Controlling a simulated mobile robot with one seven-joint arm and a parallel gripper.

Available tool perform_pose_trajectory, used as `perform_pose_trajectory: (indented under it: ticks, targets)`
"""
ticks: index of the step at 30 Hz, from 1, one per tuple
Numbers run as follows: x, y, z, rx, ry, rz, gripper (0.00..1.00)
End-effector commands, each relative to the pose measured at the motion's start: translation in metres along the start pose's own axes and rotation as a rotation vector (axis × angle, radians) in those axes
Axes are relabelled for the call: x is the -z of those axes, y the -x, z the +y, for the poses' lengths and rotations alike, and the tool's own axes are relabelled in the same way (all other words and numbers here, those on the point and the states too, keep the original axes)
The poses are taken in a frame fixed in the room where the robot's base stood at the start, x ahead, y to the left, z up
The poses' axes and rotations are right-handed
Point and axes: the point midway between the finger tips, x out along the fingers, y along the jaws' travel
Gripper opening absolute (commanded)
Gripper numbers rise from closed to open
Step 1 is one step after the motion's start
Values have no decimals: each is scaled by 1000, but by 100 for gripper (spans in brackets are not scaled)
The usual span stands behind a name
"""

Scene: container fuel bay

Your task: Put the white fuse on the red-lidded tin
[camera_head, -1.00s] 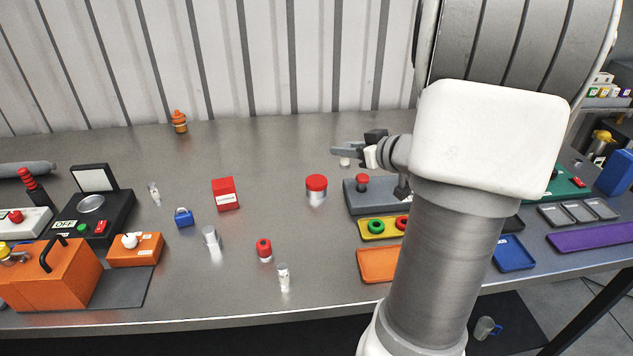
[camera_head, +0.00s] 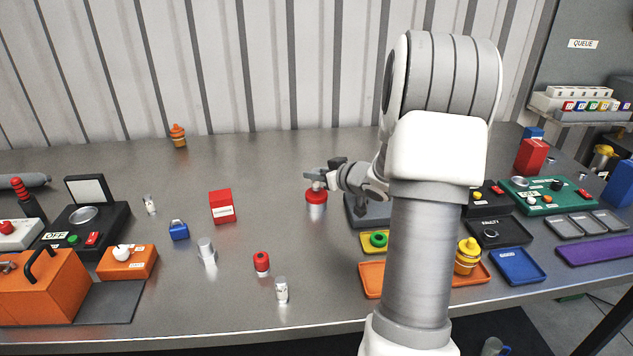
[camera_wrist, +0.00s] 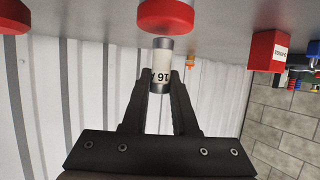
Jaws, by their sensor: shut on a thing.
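The white fuse (camera_wrist: 161,66) has grey metal end caps and the print "16 A". My gripper (camera_wrist: 161,84) is shut on it, one dark finger on each side. The red-lidded tin (camera_wrist: 165,14) is right by the fuse's end cap in the wrist view. In the head view, my gripper (camera_head: 316,175) is directly above the tin (camera_head: 316,196), with the fuse (camera_head: 319,185) between them, roughly upright. I cannot tell whether the fuse touches the lid.
A red box (camera_head: 222,207) stands left of the tin. A small red-capped jar (camera_head: 261,263) stands in front. The table behind the tin is clear.

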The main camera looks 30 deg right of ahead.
Motion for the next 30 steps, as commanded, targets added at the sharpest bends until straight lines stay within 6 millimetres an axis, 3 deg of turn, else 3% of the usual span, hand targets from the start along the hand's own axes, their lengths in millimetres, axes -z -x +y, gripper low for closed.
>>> perform_pose_trajectory:
  ticks: [3, 14, 15, 19, 30]
  targets:
    - [-14, -6, 0, 0, -1, 0, 0]
    - [-17, -6, 0, 0, 0, 0, 0]
    - [-16, -6, 0, 0, 0, 0, 32]
    - [-16, -6, 0, 0, 0, 0, 56]
    - [-10, -4, 0, -1, 1, 1, 57]
